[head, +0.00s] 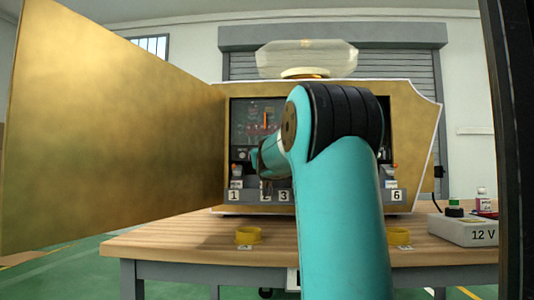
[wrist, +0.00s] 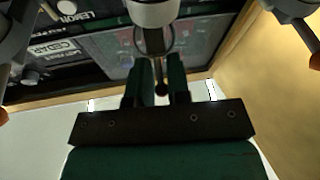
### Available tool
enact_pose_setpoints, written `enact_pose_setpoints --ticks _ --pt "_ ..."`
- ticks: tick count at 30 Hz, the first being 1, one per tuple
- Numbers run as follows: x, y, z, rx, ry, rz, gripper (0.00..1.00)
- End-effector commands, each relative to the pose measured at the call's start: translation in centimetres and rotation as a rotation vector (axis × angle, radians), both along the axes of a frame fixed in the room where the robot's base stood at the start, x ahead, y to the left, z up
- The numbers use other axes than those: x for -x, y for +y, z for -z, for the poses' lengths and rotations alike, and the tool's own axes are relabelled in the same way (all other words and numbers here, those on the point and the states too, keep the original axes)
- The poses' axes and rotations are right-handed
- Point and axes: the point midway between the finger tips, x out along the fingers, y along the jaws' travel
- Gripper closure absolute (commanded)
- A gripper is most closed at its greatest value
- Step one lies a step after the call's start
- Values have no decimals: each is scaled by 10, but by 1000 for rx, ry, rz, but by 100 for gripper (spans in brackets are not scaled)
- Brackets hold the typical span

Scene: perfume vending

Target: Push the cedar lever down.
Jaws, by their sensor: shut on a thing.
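In the wrist view a dark lever (wrist: 158,72) with a small ball tip hangs from a pale round fitting and lies between my green fingers. My gripper (wrist: 157,90) is shut on this lever. A label reading CEDAR (wrist: 55,48) shows to the left of the fingers; I cannot tell from the picture whether it belongs to this lever. In the head view my gripper (head: 264,184) is at the front of the gold machine (head: 410,135), near the number 2 plate, and my arm hides the plates between 3 and 6.
A large gold door (head: 110,125) stands open on the left. A 12 V box (head: 465,232) stands at the right. Other levers flank the gripper in the wrist view.

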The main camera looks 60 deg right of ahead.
Motion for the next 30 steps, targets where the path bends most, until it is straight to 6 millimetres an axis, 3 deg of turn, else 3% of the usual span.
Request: enact_pose_setpoints --ticks 1,3,11,16,20,30 --pt "-1 0 1 -2 1 -2 81" --pt "-1 0 1 -2 1 -2 69" --pt "0 0 0 -1 0 -1 69" --pt "7 10 2 -1 -1 0 69" --pt "21 30 8 -1 0 -2 69" --pt "68 99 33 -1 0 -5 69"
